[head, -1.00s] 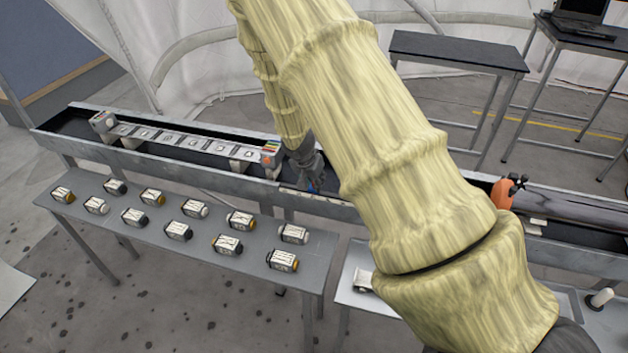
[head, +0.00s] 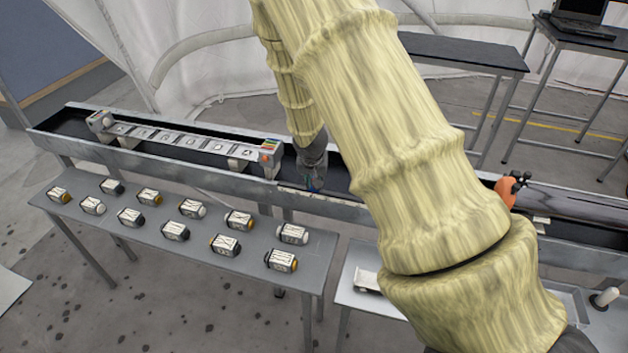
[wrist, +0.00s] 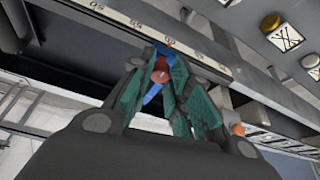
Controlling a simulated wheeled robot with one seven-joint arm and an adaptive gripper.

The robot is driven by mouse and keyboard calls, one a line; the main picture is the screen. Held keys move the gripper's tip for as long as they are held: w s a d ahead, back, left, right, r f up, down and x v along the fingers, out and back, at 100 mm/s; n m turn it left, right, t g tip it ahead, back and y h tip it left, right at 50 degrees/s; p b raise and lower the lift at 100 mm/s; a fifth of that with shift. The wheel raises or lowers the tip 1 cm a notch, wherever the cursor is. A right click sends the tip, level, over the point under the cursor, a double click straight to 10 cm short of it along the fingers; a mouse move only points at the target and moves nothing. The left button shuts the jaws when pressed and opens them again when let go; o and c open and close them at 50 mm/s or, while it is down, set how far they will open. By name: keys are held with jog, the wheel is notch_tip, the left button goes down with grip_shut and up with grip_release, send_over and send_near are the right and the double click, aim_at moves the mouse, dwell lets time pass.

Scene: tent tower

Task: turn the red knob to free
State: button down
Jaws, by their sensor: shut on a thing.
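The red knob (wrist: 160,73) shows in the wrist view between the teal-padded fingers of my gripper (wrist: 165,82). A blue part (wrist: 152,92) lies around and below the knob. The fingers are closed in on the knob from both sides; the exact contact is partly hidden by the pads. The red knob cannot be made out there. I cannot read any free mark beside the knob.
A numbered scale strip (wrist: 135,25) runs along the trough edge, with a small red mark. A lettered box row (head: 185,142) stands in the trough (head: 225,181) to the left. A grey table (head: 150,255) holds several small blocks. An orange part (head: 505,193) is at right.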

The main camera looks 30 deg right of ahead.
jog(key=shift+n, duration=0.3)
jog(key=shift+s, duration=0.1)
jog(key=c, duration=1.3)
grip_release()
jog(key=v, duration=1.2)
